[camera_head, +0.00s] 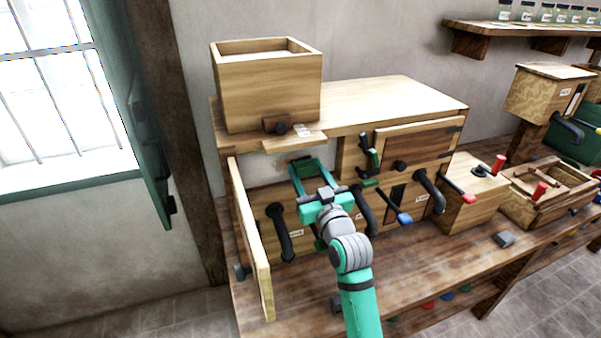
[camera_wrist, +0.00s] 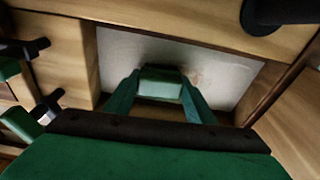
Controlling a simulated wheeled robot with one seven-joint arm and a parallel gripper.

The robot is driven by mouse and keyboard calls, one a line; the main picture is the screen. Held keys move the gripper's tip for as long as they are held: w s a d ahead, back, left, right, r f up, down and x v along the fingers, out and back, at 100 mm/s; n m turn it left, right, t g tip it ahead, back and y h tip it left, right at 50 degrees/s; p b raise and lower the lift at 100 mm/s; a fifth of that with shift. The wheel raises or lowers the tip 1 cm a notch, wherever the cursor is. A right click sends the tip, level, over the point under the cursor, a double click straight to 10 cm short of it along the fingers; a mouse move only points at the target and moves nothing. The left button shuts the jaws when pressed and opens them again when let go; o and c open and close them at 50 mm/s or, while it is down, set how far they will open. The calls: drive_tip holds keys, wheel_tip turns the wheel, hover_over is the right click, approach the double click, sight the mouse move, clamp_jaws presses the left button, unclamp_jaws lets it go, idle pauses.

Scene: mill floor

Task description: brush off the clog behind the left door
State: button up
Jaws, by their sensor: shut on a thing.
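The left door (camera_head: 250,240) of the wooden machine (camera_head: 405,100) stands swung open toward me. Behind it is a gap under the hopper box (camera_head: 268,85). My gripper (camera_head: 310,166) reaches into this gap from the front, to the right of the door. In the wrist view my gripper (camera_wrist: 160,88) is shut on a small green block (camera_wrist: 161,82) between its fingertips; I cannot tell whether it is a brush. Beyond it is a pale back surface (camera_wrist: 225,72) with a faint brownish patch. I cannot make out a clear clog; my fingers hide part of the gap.
Black curved handles (camera_head: 279,228) stick out of the front. A closed right door (camera_head: 415,138) with a green-and-black fitting (camera_head: 371,156) is to the right. Boxes with red knobs (camera_head: 540,190) stand farther right. The bench (camera_head: 310,290) is mostly bare in front. A window shutter (camera_head: 140,110) is at left.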

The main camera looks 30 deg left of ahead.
drive_tip(key=shift+w+d, duration=0.55)
drive_tip(key=shift+w, duration=0.2)
drive_tip(key=shift+w+d, duration=0.55)
drive_tip(key=shift+w, duration=0.15)
